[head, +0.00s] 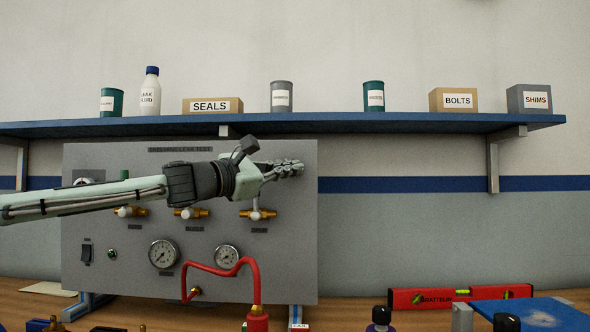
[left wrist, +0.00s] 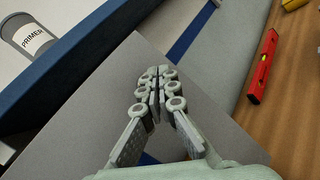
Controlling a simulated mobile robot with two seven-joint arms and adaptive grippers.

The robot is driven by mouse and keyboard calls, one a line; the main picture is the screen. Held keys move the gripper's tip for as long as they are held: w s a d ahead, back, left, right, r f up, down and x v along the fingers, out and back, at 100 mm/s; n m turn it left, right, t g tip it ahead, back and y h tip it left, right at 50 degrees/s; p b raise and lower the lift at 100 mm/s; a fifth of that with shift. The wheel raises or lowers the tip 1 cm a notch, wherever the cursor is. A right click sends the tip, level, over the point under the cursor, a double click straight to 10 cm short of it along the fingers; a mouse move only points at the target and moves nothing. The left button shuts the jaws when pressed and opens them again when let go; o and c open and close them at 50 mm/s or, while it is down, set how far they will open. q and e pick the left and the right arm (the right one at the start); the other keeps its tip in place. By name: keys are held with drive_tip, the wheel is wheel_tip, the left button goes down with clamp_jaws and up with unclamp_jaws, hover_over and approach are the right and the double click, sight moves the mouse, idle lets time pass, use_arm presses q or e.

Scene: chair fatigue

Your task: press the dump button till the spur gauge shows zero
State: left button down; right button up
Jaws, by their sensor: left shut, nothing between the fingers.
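The grey test panel (head: 285,270) stands on the bench. Its two round gauges are a left gauge (head: 163,253) and a smaller right gauge (head: 228,256); their labels and readings are too small to read, so I cannot tell which is the spur gauge. A small green button or lamp (head: 112,254) sits low at left. I cannot make out a dump button; my left arm covers part of the panel's upper half. My left gripper (head: 298,168) is shut and empty in front of the panel's upper right. Its closed fingertips show in the left wrist view (left wrist: 155,74). My right gripper is out of view.
Brass valves (head: 258,214) line the panel's middle. A red hose (head: 212,272) loops out from its lower part. A blue shelf (head: 350,122) with containers runs above. A red spirit level (head: 458,297) lies on the bench at right. The wall right of the panel is clear.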

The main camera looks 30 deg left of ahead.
use_arm(q)
drive_tip(key=shift+w+a, duration=0.2)
drive_tip(key=shift+w, duration=0.1)
idle(0.4)
drive_tip(key=shift+s, duration=0.1)
drive_tip(key=shift+s+d, duration=0.45)
drive_tip(key=shift+s, duration=0.15)
drive_tip(key=shift+s+d+b, duration=0.35)
drive_tip(key=shift+s+d, duration=0.1)
drive_tip(key=shift+s, duration=0.25)
drive_tip(key=shift+s+d+b, duration=0.4)
drive_tip(key=shift+s, duration=0.3)
drive_tip(key=shift+s+d+b, duration=0.35)
drive_tip(key=shift+s+d, duration=0.1)
drive_tip(key=shift+s, duration=0.25)
